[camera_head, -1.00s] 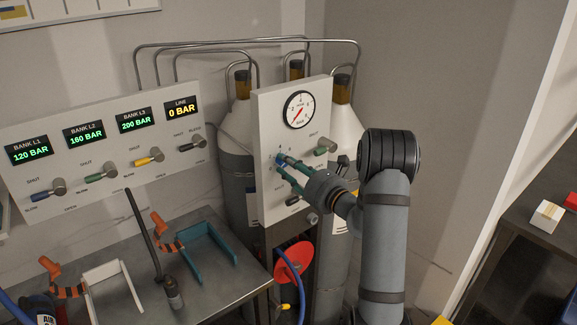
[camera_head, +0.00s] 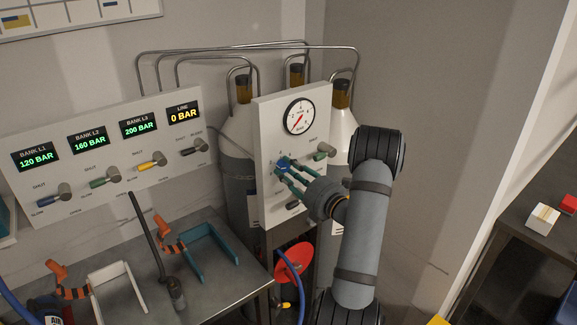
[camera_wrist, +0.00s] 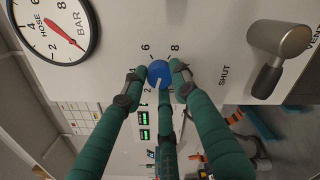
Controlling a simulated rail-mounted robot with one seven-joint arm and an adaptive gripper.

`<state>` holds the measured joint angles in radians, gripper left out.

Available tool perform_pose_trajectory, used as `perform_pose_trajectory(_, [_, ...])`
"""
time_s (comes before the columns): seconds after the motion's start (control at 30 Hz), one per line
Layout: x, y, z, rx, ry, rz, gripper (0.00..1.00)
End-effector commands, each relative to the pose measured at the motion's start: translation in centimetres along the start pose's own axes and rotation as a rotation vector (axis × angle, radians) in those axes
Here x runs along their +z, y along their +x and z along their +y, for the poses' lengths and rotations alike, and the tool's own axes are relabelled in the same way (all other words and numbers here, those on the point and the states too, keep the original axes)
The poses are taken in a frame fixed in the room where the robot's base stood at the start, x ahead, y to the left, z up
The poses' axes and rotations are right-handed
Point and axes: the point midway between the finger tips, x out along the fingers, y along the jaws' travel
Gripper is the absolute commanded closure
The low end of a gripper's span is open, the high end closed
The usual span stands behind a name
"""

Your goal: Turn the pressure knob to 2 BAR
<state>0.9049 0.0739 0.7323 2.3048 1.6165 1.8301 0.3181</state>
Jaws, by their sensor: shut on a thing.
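The blue pressure knob (camera_wrist: 158,72) sits on the white regulator panel (camera_head: 263,120), with printed numbers 2, 6 and 8 visible around it in the wrist view. Its pale pointer line angles downward near the 2; I cannot tell whether it lines up exactly. The knob also shows in the head view (camera_head: 282,168). My gripper (camera_head: 287,167) is shut on the knob, its green fingers around it, partly hiding the scale. The round gauge (camera_head: 299,117) above has a red needle pointing to the lower left. The LINE display (camera_head: 184,113) reads 0 BAR.
A grey-handled valve (camera_wrist: 278,45) marked SHUT and VENT is close right of my fingers in the wrist view. Gas cylinders (camera_head: 342,125) stand behind the panel. The bank panel (camera_head: 100,205) is at left, above a bench with a teal bracket (camera_head: 215,268).

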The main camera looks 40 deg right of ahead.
Motion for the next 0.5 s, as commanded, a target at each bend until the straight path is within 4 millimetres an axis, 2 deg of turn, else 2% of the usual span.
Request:
perform_pose_trajectory(0.2, [-0.52,-0.09,0.02,-0.006,0.159,0.015,0.98])
perform_pose_trajectory(0.5, [-0.7,-0.08,0.01,-0.005,0.28,0.017,0.99])
